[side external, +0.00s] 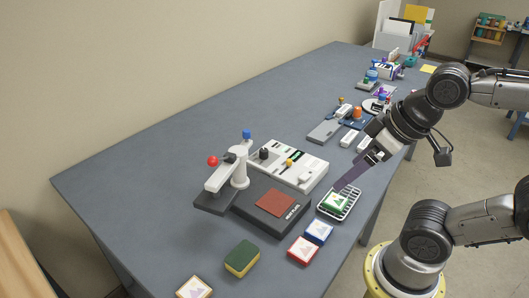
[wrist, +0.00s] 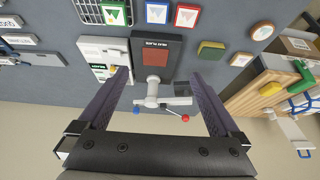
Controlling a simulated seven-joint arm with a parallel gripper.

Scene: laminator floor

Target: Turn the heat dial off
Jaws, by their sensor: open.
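A white control panel (side external: 312,166) stands behind the dark press. It bears a black round knob (side external: 264,153), which looks like the heat dial, and a small yellow knob (side external: 289,162). Which way the dial points is too small to tell. The press (side external: 258,218) has a red-brown pad, and a white arm with red and blue knobs. In the wrist view the panel (wrist: 98,48) is at the left, partly hidden by my left finger. My gripper (side external: 337,188) is open and empty, above the wire tray, right of the panel; its fingers (wrist: 158,73) frame the press in the wrist view.
A wire tray (side external: 352,208) holds a green-and-white block. Grey devices and small items crowd the far right. The table left of the press is clear.

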